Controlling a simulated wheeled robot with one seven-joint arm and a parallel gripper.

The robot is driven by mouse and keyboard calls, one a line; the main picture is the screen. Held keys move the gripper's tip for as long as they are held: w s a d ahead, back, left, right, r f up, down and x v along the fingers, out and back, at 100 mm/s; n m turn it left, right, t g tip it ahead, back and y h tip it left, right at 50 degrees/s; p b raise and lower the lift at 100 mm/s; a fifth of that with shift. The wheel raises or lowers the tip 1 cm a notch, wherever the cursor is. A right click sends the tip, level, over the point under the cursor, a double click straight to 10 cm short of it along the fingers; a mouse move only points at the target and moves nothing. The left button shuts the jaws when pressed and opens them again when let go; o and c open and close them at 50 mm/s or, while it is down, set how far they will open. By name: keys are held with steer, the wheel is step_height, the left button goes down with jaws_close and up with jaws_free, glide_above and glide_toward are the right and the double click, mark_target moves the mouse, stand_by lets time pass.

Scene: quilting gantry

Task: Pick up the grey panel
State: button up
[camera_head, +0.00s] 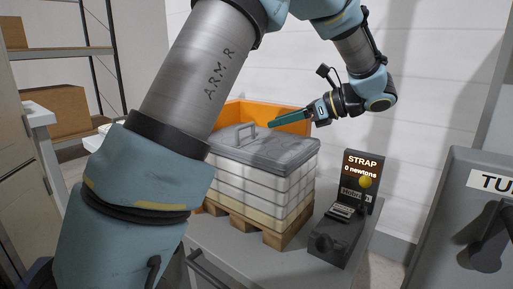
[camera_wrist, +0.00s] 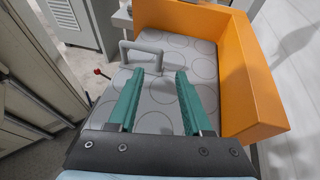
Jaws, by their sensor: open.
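The grey panel (camera_head: 262,152) lies flat as a lid on a stack of white and cream layers, with a raised handle (camera_head: 246,131) on top. In the wrist view the panel (camera_wrist: 190,52) shows a pattern of circles, and its handle (camera_wrist: 141,52) stands beyond the left fingertip. My gripper (camera_head: 272,126) is above the panel, its teal fingers pointing left toward the handle. In the wrist view my gripper (camera_wrist: 166,78) is open with nothing between the fingers. My arm hides part of the left side of the stack in the head view.
An orange guard (camera_head: 285,117) stands along the panel's back; it is on the right in the wrist view. The stack rests on a wooden pallet (camera_head: 283,237) on a grey table (camera_head: 235,262). A strap device (camera_head: 340,222) reading "0 newtons" stands to the right.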

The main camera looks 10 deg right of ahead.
mark_target(253, 139)
steer(key=x, duration=0.9)
steer(key=shift+f+p, duration=0.15)
steer(key=shift+p, duration=0.25)
jaws_close()
stand_by(1.0)
